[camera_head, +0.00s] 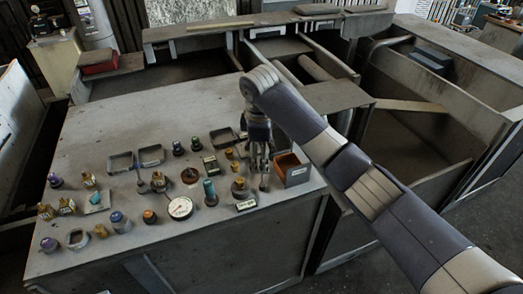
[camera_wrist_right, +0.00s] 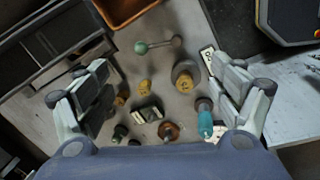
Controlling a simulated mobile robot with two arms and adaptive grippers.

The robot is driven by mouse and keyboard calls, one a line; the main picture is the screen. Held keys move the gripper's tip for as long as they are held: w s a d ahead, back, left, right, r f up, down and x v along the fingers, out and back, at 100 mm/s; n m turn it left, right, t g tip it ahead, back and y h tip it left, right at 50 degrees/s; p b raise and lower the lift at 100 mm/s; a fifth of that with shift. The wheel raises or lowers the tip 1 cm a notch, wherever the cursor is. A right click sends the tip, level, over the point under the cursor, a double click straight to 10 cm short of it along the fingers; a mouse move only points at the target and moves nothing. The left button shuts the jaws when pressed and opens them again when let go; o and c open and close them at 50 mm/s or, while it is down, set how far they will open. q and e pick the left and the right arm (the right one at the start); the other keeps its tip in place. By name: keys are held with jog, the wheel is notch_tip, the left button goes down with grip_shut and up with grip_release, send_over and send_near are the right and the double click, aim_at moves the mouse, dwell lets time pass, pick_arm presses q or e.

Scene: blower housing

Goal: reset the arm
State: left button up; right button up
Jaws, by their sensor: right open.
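My right arm (camera_head: 345,165) reaches in from the lower right of the head view. Its gripper (camera_head: 257,180) points down over the right part of the grey workbench (camera_head: 120,245), just left of a small orange-lined box (camera_head: 291,172). In the right wrist view the two fingers of the gripper (camera_wrist_right: 163,95) are wide apart with nothing held between them. Below the fingers I see a yellow part (camera_wrist_right: 145,86), a round part with a yellow top (camera_wrist_right: 186,78) and a small dark rectangular part (camera_wrist_right: 148,112). My left gripper is not in view.
Several small parts cover the bench, among them a white dial gauge (camera_head: 180,208), a teal-topped part (camera_head: 210,190) and empty grey trays (camera_head: 121,162). Large open grey bins (camera_head: 420,110) stand behind and to the right.

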dwell(0.3)
